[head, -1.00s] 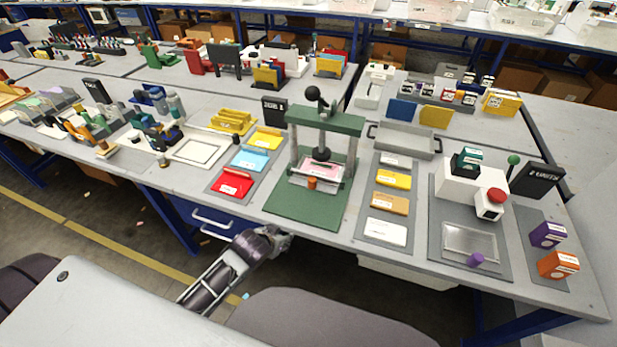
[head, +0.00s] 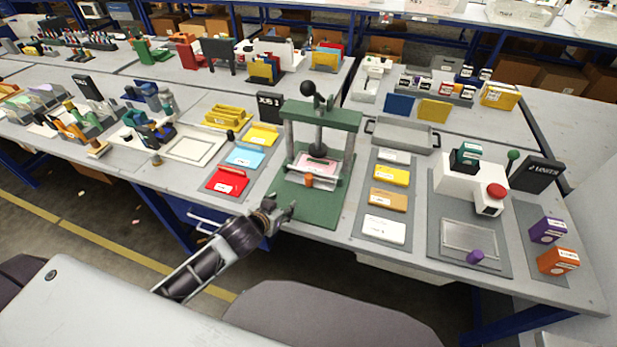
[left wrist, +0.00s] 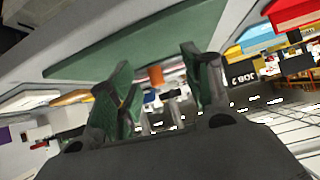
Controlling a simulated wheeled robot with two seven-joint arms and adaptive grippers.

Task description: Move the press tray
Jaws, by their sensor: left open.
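The green press (head: 322,118) stands on the bench with its black-knobbed lever up. Under its ram sits the press tray (head: 298,178), a pale tray with a pink card (head: 316,166) on it. An orange knob (head: 309,181) is at the tray's front; it also shows between my fingers in the left wrist view (left wrist: 155,76). My left gripper (head: 281,208) is open and empty, at the front-left corner of the press's green base plate (head: 310,208), apart from the tray. Its fingers (left wrist: 162,85) spread in the left wrist view. My right gripper is not in view.
Left of the press is a grey mat with red (head: 227,181), blue and yellow blocks. Right of it, a mat holds several cards (head: 384,229). Behind right is an empty grey tray (head: 402,136). A white device with a red button (head: 496,191) stands further right.

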